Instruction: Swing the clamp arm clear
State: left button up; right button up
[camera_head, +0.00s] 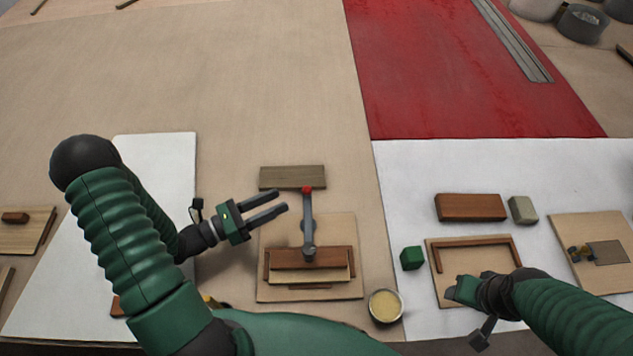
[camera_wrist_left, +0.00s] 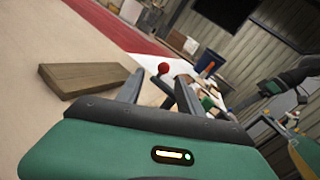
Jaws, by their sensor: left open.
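The clamp arm (camera_head: 307,217) is a grey lever with a red knob (camera_head: 307,189) at its far end. It reaches away from a dark pivot on a reddish-brown block (camera_head: 322,259) on a light wooden board (camera_head: 343,288). My left gripper (camera_head: 280,200) is open just left of the clamp arm, its fingers pointing right toward it, with nothing between them. In the left wrist view the red knob (camera_wrist_left: 164,68) shows beyond and between the two open fingers (camera_wrist_left: 155,88). My right gripper (camera_head: 466,290) is at the lower right; its fingertips are not clear.
A brown plank (camera_head: 285,178) lies behind the clamp arm, close to the knob. A round tin (camera_head: 385,306) and a green cube (camera_head: 411,258) stand to the right. A brown block (camera_head: 470,207) lies farther right. The bench beyond the plank is clear.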

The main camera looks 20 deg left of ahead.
aim_at(309, 187)
pick_arm(q)
jog(key=x, duration=0.5)
jog(key=shift+w+f, duration=0.2)
jog(key=shift+w, duration=0.05)
jog(key=w+d, duration=0.1)
jog(key=d, duration=0.1)
jog(key=w+d, duration=0.3)
jog(key=d, duration=0.1)
jog(key=shift+w+r, duration=0.2)
jog(key=shift+r, duration=0.15)
jog(key=shift+w+a+f, duration=0.15)
jog(key=shift+w+a, duration=0.05)
jog(key=shift+a, duration=0.8)
jog(key=shift+c, duration=0.6)
jog(key=shift+s+d, duration=0.1)
jog(key=shift+d, duration=0.2)
jog(key=c, duration=0.5)
jog(key=shift+d, duration=0.35)
grip_shut()
jog(key=shift+a, duration=0.1)
pick_arm(e)
jog(key=shift+w+d+f, duration=0.25)
jog(key=shift+d, duration=0.3)
pick_arm(q)
jog(key=shift+a, duration=0.15)
